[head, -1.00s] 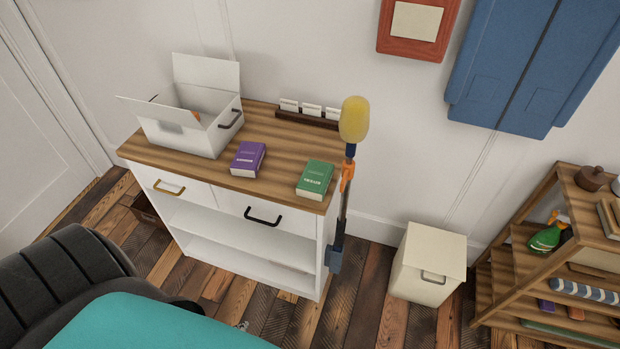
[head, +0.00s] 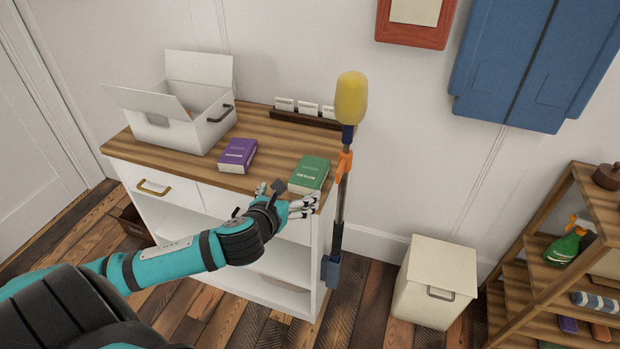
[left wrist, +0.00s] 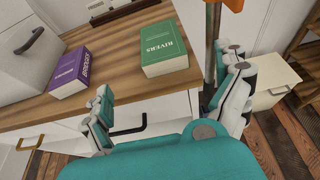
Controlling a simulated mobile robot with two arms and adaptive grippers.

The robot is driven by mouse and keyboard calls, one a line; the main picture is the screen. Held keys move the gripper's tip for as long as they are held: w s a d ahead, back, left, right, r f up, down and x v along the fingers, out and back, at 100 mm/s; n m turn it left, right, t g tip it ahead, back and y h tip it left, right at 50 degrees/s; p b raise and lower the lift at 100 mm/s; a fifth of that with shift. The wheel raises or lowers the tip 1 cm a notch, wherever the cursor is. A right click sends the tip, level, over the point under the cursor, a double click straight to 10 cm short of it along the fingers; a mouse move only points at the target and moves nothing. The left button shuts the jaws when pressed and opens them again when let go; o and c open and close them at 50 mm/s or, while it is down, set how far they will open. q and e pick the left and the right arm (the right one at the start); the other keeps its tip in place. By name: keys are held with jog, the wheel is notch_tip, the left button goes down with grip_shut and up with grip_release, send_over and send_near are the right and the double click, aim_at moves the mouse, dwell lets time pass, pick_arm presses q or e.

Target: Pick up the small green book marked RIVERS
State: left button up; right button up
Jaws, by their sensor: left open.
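The small green book marked RIVERS (head: 310,173) lies flat on the wooden top of the white cabinet, near its right front corner. It also shows in the left wrist view (left wrist: 164,48), with its title readable. My left gripper (head: 290,200) is open and empty at the cabinet's front edge, just in front of the green book. In the left wrist view its two fingers (left wrist: 170,95) are spread wide, with the book beyond them and apart from them. My right gripper is not in view.
A purple book (head: 238,155) marked BRIDGES lies left of the green one. An open white box (head: 195,125) stands at the back left. A yellow-headed duster (head: 350,100) stands upright close by the cabinet's right side. A card rack (head: 300,115) lies behind.

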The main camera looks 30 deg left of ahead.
aim_at(308, 176)
pick_arm(q)
jog(key=x, duration=0.8)
jog(key=shift+w+f, duration=0.15)
jog(key=shift+w, duration=0.1)
jog(key=x, duration=0.5)
jog(key=shift+w+b, duration=0.25)
jog(key=shift+b, duration=0.1)
jog(key=c, duration=1.2)
